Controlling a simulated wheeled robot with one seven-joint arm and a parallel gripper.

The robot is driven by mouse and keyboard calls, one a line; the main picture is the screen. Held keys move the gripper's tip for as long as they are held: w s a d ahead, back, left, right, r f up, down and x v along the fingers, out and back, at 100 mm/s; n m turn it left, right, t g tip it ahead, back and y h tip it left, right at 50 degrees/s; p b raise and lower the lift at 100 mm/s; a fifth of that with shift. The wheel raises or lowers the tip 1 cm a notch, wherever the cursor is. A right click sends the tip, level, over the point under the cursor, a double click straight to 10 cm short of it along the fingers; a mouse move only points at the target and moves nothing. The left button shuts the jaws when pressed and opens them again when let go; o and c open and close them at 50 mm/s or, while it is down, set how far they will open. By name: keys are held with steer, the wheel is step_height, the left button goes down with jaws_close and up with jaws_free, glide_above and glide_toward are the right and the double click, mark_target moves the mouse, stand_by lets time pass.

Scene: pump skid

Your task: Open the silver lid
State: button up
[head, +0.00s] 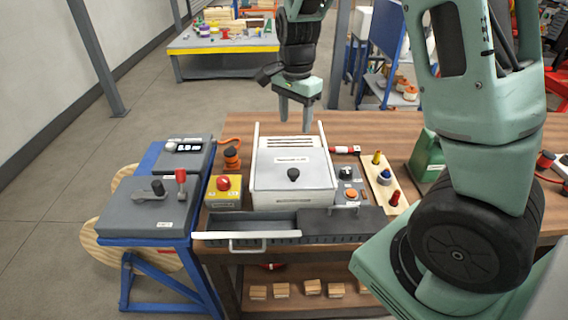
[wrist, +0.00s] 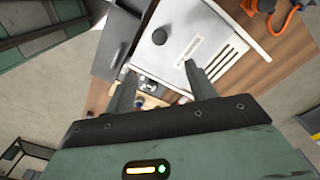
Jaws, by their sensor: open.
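The silver lid (head: 310,182) is a pale metal cover on a box on the wooden bench. It has a dark round knob (head: 293,175) near its front edge, and a label and vent slots behind. The lid looks closed. My gripper (head: 295,122) is open and empty, pointing down above the back of the lid, apart from it. In the wrist view my gripper (wrist: 159,82) has its fingers spread. Beyond them show the lid (wrist: 192,24) and its knob (wrist: 159,37).
A grey tray with a white handle (head: 262,240) lies in front of the box. A yellow box with a red button (head: 223,184) stands left, a grey switch panel (head: 348,190) right. A blue-framed stand (head: 150,238) with levers is further left.

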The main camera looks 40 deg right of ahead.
mark_target(294, 171)
step_height(294, 171, down, 16)
steer(key=shift+s+f+p, duration=0.1)
steer(key=shift+f+p, duration=0.05)
steer(key=shift+p, duration=0.7)
